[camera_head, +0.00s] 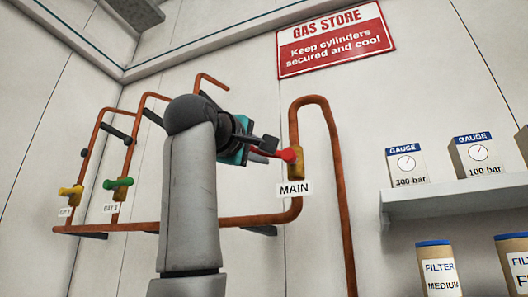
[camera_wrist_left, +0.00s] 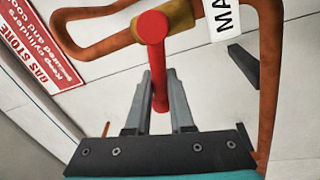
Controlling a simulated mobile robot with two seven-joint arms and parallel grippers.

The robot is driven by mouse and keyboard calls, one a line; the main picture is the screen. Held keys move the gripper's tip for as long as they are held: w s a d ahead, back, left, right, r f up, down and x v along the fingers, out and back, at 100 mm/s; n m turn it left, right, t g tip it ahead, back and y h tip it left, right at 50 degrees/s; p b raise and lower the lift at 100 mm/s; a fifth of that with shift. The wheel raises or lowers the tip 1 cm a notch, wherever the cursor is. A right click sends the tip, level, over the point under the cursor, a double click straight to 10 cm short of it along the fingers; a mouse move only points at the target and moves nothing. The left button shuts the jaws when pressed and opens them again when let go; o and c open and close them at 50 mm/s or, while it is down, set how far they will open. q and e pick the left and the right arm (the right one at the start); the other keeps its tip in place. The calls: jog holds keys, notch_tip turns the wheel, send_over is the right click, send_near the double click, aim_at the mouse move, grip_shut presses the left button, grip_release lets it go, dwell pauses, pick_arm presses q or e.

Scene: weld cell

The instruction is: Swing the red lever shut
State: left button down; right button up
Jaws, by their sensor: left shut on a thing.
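The red lever (camera_head: 288,155) is on the brass valve (camera_head: 295,165) above the MAIN label (camera_head: 294,189). It points left from the valve, roughly across the upright copper pipe there. My left gripper (camera_head: 265,149) is at the lever and shut on it. In the left wrist view, the red lever (camera_wrist_left: 160,70) runs down between the two grey fingers of my left gripper (camera_wrist_left: 161,85), and the brass valve body (camera_wrist_left: 180,14) is behind its round end. My arm hides part of the wall and pipework in the head view. My right gripper is not in view.
Copper pipes (camera_head: 325,110) run along the wall. Valves with yellow (camera_head: 71,190) and green (camera_head: 118,183) handles are at the left. A shelf (camera_head: 450,197) with gauge boxes (camera_head: 406,164) is at the right, with filter canisters (camera_head: 440,270) below. A red GAS STORE sign (camera_head: 335,40) hangs above.

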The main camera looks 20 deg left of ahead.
pick_arm(q)
jog(key=shift+a+f+n+y+b, duration=0.1)
jog(key=shift+f+n+y+b, duration=0.25)
jog(key=shift+n, duration=0.65)
jog(key=shift+f+n+y+b, duration=0.15)
jog(key=shift+f+n+b, duration=0.3)
jog(key=shift+n, duration=0.55)
jog(key=shift+f, duration=0.15)
jog(key=c, duration=0.8)
grip_release()
jog(key=s+f+b, duration=0.1)
jog(key=s, duration=0.4)
jog(key=s+f+b, duration=0.1)
jog(key=s+b, duration=0.1)
jog(key=s, duration=0.3)
jog(key=s+f+b, duration=0.1)
jog(key=s+b, duration=0.1)
jog(key=s, duration=0.3)
jog(key=shift+a, duration=0.25)
